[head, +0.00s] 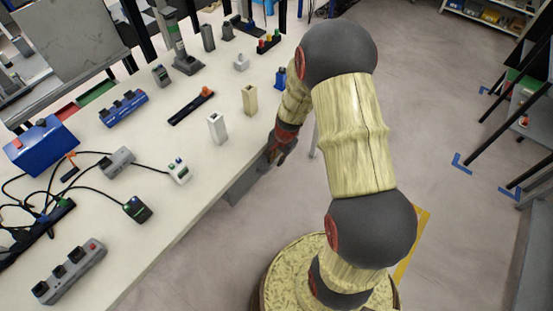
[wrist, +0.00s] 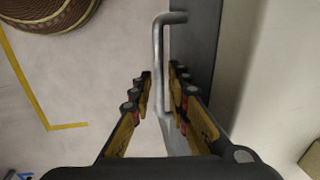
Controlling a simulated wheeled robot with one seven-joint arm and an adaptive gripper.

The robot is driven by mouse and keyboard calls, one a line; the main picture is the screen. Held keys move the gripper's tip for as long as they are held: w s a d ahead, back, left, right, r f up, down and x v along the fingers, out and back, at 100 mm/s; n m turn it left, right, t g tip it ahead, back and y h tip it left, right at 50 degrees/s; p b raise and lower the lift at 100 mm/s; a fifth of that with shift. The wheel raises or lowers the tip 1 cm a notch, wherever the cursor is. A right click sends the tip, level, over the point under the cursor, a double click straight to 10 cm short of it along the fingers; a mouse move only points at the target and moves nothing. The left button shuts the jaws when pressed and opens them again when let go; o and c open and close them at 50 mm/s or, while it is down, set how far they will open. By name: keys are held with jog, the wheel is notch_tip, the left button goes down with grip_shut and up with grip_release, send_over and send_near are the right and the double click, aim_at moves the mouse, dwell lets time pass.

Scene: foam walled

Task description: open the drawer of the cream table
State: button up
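The cream table (head: 205,175) fills the left of the head view; its pale top also shows at the right of the wrist view (wrist: 280,75). A grey drawer (head: 243,184) sits under its front edge; its dark grey front (wrist: 200,40) shows in the wrist view. A metal bar handle (wrist: 158,60) stands off that front. My gripper (head: 277,153) is at the table edge by the drawer. In the wrist view its open fingers (wrist: 162,92) lie either side of the bar, the right one between bar and front. Gaps show beside the bar.
Several sockets, devices and cables crowd the tabletop, including a white block (head: 217,128) and a beige block (head: 249,100) near the front edge. The floor (head: 440,130) right of the table is clear. A dark-framed rack (head: 520,110) stands at the far right.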

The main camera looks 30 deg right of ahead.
jog(key=shift+c, duration=1.2)
grip_shut()
jog(key=shift+s, duration=0.15)
